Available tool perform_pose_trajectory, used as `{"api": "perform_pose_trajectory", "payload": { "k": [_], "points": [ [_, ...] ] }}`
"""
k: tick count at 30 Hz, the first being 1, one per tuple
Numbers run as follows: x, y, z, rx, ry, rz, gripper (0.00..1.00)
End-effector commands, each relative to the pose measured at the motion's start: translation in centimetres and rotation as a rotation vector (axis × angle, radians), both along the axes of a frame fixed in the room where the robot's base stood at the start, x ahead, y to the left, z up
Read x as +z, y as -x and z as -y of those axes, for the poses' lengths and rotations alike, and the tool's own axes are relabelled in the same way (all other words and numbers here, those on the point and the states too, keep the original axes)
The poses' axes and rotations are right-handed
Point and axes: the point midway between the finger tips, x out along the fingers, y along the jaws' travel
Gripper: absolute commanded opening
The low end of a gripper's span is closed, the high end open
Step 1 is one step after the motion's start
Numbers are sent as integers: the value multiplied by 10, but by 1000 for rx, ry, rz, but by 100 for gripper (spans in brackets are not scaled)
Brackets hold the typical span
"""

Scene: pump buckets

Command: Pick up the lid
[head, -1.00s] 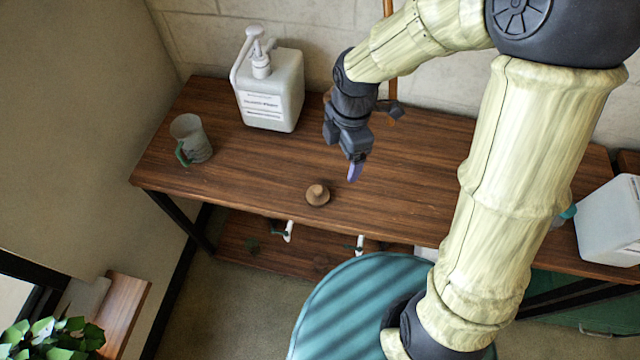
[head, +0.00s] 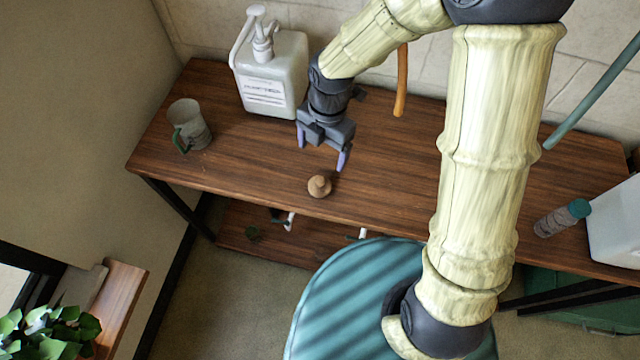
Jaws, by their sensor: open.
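The lid (head: 319,186) is a small round brown piece with a raised knob. It lies on the wooden table (head: 400,180) near its front edge. My gripper (head: 321,157) is open and empty, with its two purple fingertips pointing down. It hangs above the table, just behind the lid in the head view, and appears apart from it. The exact height of the fingertips over the table is hard to tell.
A white pump bottle (head: 271,75) stands at the back, left of my gripper. A grey mug with a green handle (head: 188,125) stands at the left end.

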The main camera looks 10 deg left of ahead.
Motion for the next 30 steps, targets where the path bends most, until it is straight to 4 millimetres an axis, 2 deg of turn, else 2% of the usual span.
{"api": "perform_pose_trajectory", "payload": {
  "k": [3, 12, 16, 26, 30],
  "points": [
    [-23, 3, -1, 1, 2, -4, 83],
    [-72, 8, -4, 0, 1, -2, 83],
    [-80, 9, -4, 0, 1, 0, 83],
    [-81, 8, -4, -1, 1, 1, 83],
    [-93, 8, -4, 0, 2, -2, 83]
  ]
}}
